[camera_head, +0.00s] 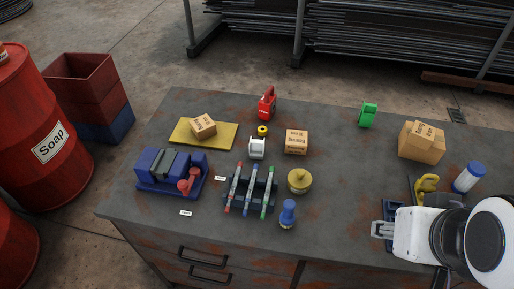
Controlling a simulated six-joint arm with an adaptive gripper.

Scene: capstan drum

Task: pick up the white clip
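A small white block-like object (257,148), which looks like the white clip, stands on the grey workbench (345,200) near the middle. It is just in front of a small yellow ring (262,131) and left of a cardboard box. My gripper (376,229) is at the lower right, over the bench's front right part, with its grey fingers towards the left. It is well to the right of the white object and apart from it. I see nothing held in it, but the fingers are too small to tell whether they are open or shut.
A blue vise (170,172) is left.

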